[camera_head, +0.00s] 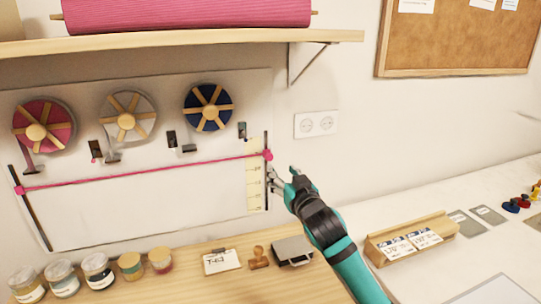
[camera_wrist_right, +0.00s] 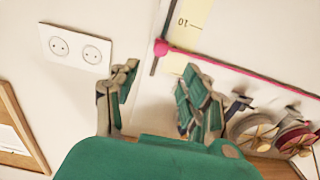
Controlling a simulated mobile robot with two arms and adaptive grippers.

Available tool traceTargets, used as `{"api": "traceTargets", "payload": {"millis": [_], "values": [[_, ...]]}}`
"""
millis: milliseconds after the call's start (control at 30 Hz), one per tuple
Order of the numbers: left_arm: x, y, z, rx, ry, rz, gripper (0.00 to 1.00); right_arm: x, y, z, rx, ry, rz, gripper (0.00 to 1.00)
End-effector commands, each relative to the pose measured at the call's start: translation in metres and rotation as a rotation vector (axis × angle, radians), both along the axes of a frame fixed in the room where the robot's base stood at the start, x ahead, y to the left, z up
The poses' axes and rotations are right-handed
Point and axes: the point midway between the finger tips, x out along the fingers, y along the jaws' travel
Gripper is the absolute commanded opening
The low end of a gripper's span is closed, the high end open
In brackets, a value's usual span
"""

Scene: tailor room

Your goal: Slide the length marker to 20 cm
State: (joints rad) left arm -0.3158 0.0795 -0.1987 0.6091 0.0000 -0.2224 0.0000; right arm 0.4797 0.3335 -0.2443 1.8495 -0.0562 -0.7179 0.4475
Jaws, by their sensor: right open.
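The length marker is a pink bar (camera_head: 150,172) across the white wall board, with a pink knob (camera_head: 267,155) on the right dark vertical rail and another pink knob (camera_head: 20,190) on the left rail. A pale yellow scale (camera_head: 253,188) stands beside the right rail; its figures are too small to read here. In the right wrist view the right knob (camera_wrist_right: 161,46) and a printed 10 (camera_wrist_right: 182,21) show, with the knob off that figure. My right gripper (camera_head: 282,177) is open and empty, just below and right of the knob, apart from it. My left gripper is not in view.
Pink, white and blue reels (camera_head: 208,107) hang above the bar. A wall socket (camera_head: 316,124) is right of the rail. Below, jars (camera_head: 98,271), a stamp (camera_head: 258,258) and a wooden card holder (camera_head: 411,238) stand on the worktop. A shelf (camera_head: 180,45) overhangs the board.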

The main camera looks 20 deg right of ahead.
Motion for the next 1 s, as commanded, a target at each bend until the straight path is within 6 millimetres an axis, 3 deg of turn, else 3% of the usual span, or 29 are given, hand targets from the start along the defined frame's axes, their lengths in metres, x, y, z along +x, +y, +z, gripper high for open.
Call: {"api": "traceTargets", "payload": {"millis": [133,300,500,1000], "values": [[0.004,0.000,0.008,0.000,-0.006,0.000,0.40,0.032,0.001,0.003,-0.001,0.001,-0.001,0.47],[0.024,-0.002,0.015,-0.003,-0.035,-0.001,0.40,0.063,0.002,0.002,0.001,0.001,0.000,0.47],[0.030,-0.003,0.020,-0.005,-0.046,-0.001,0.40,0.088,0.003,0.001,0.000,0.001,0.000,0.47],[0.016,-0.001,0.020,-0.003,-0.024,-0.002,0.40,0.099,0.004,-0.001,-0.001,0.001,0.000,0.44]]}}
